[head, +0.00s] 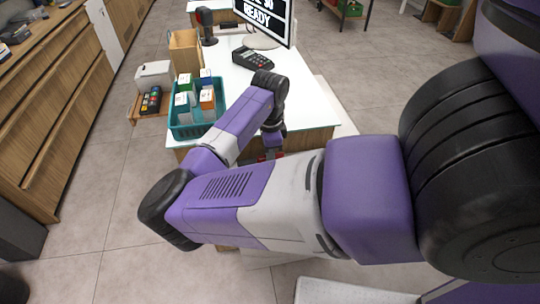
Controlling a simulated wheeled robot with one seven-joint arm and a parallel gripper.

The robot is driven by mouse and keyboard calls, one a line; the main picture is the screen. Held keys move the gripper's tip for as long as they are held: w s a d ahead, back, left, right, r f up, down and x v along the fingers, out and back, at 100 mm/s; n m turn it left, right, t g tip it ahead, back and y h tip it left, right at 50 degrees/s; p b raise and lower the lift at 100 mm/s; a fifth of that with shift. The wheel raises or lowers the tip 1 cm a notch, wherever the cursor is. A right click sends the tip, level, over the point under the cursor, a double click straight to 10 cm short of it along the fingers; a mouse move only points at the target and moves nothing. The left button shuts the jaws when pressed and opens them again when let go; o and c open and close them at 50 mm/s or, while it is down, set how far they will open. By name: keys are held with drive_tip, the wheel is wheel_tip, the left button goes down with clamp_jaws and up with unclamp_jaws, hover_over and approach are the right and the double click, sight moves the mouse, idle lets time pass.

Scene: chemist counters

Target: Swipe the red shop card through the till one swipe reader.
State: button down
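A dark card terminal with a keypad (252,58) stands on the white counter, left of and below the screen. I cannot tell whether it is the till one reader, as no label is legible. My gripper (272,148) points down at the counter's near edge, mostly hidden behind my own arm. A small red patch (280,155) shows just below it, partly covered by my forearm. It may be the red shop card, but its shape is unclear. My fingertips do not show clearly, so whether they hold it cannot be seen.
A teal basket (194,130) of small boxes stands at the counter's left, with a wooden box (185,52) behind it. The screen (264,16) reads "READY". A dark scanner-like device (206,26) stands at the back. The white counter (238,82) is bare around the terminal.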

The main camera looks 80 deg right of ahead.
drive_tip(key=shift+w+a, duration=0.3)
drive_tip(key=shift+w, duration=0.35)
drive_tip(key=shift+w+a, duration=0.25)
drive_tip(key=shift+w, duration=0.4)
drive_tip(key=shift+w+a, duration=0.3)
drive_tip(key=shift+w, duration=0.35)
drive_tip(key=shift+w+a+b, duration=0.1)
drive_tip(key=shift+w+a, duration=0.15)
drive_tip(key=shift+w, duration=0.4)
drive_tip(key=shift+w+a+b, duration=0.1)
drive_tip(key=shift+w+a, duration=0.2)
drive_tip(key=shift+w, duration=0.35)
drive_tip(key=shift+w+a+b, duration=0.1)
drive_tip(key=shift+w+a, duration=0.15)
drive_tip(key=shift+w, duration=0.4)
drive_tip(key=shift+r, duration=0.1)
wheel_tip(320, 180, up, 7)
drive_tip(key=p, duration=0.6)
